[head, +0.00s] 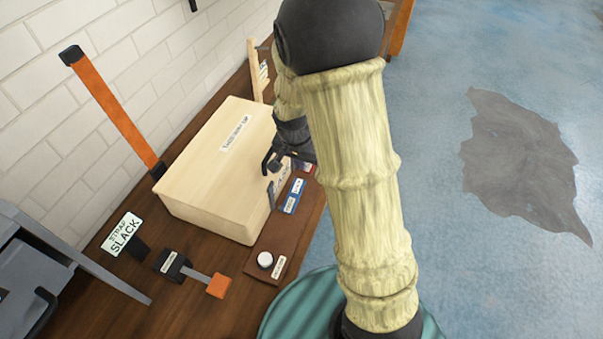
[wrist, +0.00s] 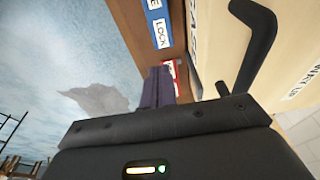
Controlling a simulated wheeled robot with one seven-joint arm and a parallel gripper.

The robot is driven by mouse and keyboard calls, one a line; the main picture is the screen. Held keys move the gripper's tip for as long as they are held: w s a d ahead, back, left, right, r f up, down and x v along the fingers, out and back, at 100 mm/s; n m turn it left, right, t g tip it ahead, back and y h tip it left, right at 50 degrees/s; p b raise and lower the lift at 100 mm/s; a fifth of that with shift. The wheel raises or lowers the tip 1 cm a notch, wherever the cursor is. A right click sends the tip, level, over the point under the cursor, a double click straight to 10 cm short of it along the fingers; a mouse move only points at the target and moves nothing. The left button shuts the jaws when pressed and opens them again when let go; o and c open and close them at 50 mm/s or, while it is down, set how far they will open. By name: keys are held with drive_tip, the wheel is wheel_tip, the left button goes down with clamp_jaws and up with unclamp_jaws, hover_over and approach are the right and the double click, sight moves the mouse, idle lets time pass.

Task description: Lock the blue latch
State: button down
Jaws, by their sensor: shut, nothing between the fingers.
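A blue label with the word LOCK (wrist: 159,28) lies along the brown strip beside the pale wooden box. The blue label also shows in the head view (head: 293,196). A black bent bar (wrist: 262,45), like a latch handle, stands at the box face in the wrist view; its lower end is hidden behind my gripper's body. No other blue latch part shows clearly. My gripper (wrist: 159,72) is shut and empty, its fingers close to the brown strip below the blue label and left of the bar. In the head view my arm partly hides the gripper.
The wooden box (head: 215,165) fills the bench middle. A red label (wrist: 168,75) is near my fingertips. A white knob (head: 265,260), an orange-ended lever (head: 218,286) and a SLACK sign (head: 123,235) are nearer. An orange strap (head: 112,108) rises behind. Blue floor is open at right.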

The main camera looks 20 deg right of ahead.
sight(302, 181)
drive_tip(key=shift+p+x, duration=0.4)
drive_tip(key=shift+x, duration=3.15)
drive_tip(key=shift+a+p, duration=0.15)
drive_tip(key=shift+p, duration=0.15)
